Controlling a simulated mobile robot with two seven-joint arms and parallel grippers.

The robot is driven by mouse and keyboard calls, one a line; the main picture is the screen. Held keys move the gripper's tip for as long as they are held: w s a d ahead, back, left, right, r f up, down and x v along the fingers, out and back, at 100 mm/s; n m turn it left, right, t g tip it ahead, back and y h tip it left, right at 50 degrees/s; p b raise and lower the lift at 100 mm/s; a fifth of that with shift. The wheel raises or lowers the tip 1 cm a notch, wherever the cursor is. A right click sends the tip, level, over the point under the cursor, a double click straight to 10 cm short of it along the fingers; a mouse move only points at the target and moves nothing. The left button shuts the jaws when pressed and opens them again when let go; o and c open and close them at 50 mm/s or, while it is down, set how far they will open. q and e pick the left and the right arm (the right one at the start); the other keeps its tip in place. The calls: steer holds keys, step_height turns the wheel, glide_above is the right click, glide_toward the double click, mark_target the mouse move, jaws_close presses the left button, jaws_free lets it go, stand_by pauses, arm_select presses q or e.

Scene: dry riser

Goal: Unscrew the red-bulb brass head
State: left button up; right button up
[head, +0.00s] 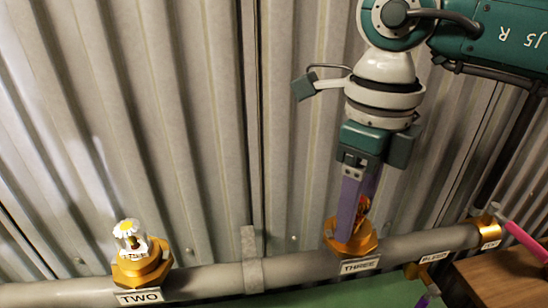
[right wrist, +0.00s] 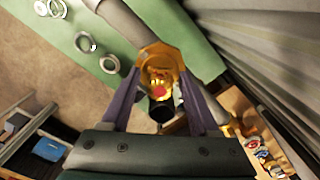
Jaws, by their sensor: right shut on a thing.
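The red-bulb brass head (right wrist: 160,90) sits at the brass fitting (head: 351,246) labelled THREE on the grey pipe. My right gripper (head: 357,222) points down over it, its purple fingers shut on the head from both sides. In the right wrist view the fingers (right wrist: 158,112) flank the head, and the red bulb shows between them. In the head view the fingers hide most of the head. A second head (head: 130,236) with a white and yellow top stands in the brass fitting labelled TWO. My left gripper is not in view.
The grey pipe (head: 210,278) runs along a corrugated metal wall (head: 190,110). A side fitting with a label (head: 432,258), a pink bar (head: 526,240) and a wooden surface (head: 500,278) are at the right. Several metal rings (right wrist: 86,42) lie on the green surface and floor below.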

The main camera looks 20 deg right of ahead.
jaws_close()
steer(key=o, duration=0.9)
jaws_free()
